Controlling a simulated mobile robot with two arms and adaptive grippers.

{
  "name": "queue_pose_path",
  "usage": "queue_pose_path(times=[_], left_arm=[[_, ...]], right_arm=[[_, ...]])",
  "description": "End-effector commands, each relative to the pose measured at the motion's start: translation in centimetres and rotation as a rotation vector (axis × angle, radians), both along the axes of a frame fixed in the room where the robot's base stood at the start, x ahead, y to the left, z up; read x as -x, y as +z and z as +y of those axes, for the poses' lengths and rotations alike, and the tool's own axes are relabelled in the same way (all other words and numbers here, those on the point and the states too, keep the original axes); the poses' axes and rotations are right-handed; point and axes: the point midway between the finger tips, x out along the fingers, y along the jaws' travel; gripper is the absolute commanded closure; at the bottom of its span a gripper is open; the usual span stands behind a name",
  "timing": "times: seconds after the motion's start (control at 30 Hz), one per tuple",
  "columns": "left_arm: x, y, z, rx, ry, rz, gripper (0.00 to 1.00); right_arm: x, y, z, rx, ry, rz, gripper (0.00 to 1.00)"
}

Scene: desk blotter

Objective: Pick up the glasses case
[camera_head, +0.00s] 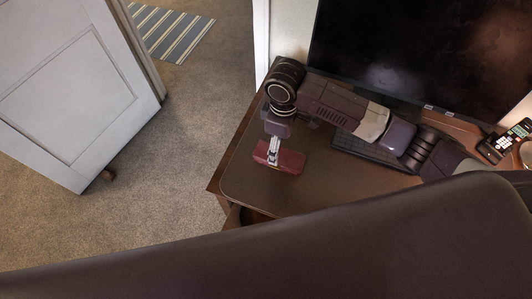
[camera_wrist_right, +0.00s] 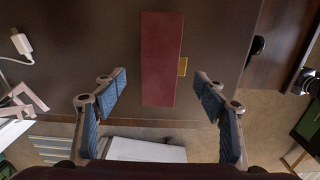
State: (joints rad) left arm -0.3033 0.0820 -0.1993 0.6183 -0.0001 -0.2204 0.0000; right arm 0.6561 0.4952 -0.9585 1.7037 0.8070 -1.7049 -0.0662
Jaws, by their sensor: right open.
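The glasses case (camera_head: 291,161) is a dark red, oblong box lying flat near the left end of the brown desk. My right gripper (camera_head: 273,152) points down right above it and hides part of its left half. In the right wrist view, the case (camera_wrist_right: 161,45) lies lengthwise between the blue finger pads, with a small gold tab on its right side. My right gripper (camera_wrist_right: 160,88) is open, with a gap on both sides of the case. Whether the fingertips reach down to the case's height I cannot tell. My left gripper is not in view.
A large dark monitor (camera_head: 420,45) stands at the back, with a black keyboard (camera_head: 370,151) before it, partly under my right arm. A black handset (camera_head: 506,142) lies at the right. A large dark surface covers the bottom. The desk (camera_head: 250,190) is clear around the case.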

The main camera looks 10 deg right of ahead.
Motion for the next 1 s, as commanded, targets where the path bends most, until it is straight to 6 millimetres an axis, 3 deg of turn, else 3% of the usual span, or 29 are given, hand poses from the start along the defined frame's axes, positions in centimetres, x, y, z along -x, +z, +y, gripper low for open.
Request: queue_pose_path(times=[0.5,0.77,1.0], left_arm=[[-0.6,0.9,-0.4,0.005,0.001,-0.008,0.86],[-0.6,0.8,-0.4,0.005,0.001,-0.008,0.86],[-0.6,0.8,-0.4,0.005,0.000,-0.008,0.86]], right_arm=[[0.1,-6.6,-0.1,0.001,0.002,0.002,0.35],[0.0,-7.0,-0.1,0.001,0.004,0.000,0.35],[0.0,-7.0,-0.1,0.001,0.004,0.000,0.59]])
